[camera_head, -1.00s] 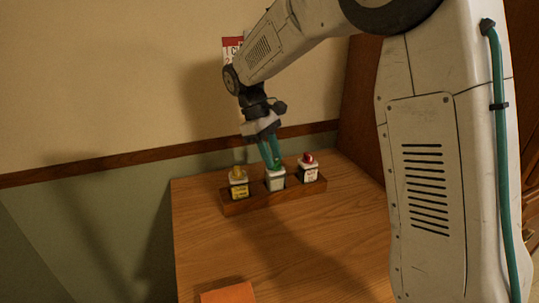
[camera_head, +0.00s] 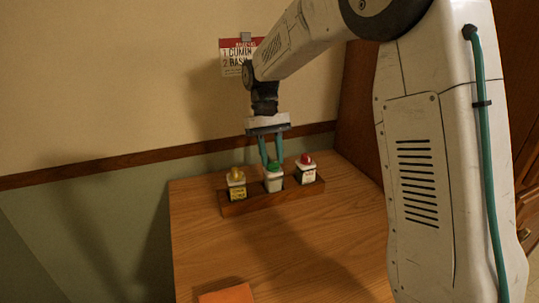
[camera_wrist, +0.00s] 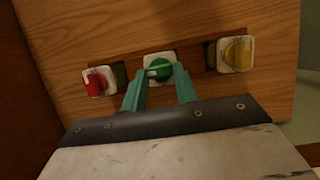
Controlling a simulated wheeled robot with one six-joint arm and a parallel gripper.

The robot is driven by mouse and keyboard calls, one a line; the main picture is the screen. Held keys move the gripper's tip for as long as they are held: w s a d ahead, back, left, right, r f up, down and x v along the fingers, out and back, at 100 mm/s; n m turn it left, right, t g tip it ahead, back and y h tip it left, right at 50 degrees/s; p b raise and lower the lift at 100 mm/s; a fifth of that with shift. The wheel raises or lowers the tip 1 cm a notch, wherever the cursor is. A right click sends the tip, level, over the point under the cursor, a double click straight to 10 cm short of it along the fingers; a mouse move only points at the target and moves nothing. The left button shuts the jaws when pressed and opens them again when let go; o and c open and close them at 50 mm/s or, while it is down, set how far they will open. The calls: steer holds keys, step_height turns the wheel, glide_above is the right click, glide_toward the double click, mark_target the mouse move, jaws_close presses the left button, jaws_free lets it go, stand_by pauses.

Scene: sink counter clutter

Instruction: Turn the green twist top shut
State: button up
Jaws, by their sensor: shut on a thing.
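The green twist top (camera_head: 273,166) sits on the middle white jar (camera_head: 274,184) in a wooden rack (camera_head: 288,194). In the wrist view the green top (camera_wrist: 158,70) shows between my two teal fingertips, with a pale green bar across it. My gripper (camera_head: 272,161) comes down from above and is shut on the green top; its fingers also show in the wrist view (camera_wrist: 161,73). The jar stands upright in its slot. Whether the top is fully seated cannot be told.
A jar with a yellow top (camera_head: 236,184) stands to the left in the rack, and one with a red top (camera_head: 306,170) to the right. An orange block (camera_head: 227,293) lies at the table's front. A printed card (camera_head: 234,58) hangs on the wall. The table's middle is clear.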

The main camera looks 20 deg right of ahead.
stand_by(0.5)
steer(key=o, duration=1)
steer(key=shift+r, duration=0.1)
steer(key=v, duration=0.7)
steer(key=shift+r, duration=0.35)
steer(key=shift+w, duration=0.2)
steer(key=s+f, duration=0.1)
steer(key=s, duration=0.1)
steer(key=s+f, duration=0.1)
steer(key=f, duration=0.1)
steer(key=shift+s+d, duration=0.2)
steer(key=shift+s, duration=0.15)
steer(key=s+d+t, duration=0.2)
steer(key=s+t, duration=0.3)
steer(key=s, duration=2.6)
steer(key=shift+t, duration=0.4)
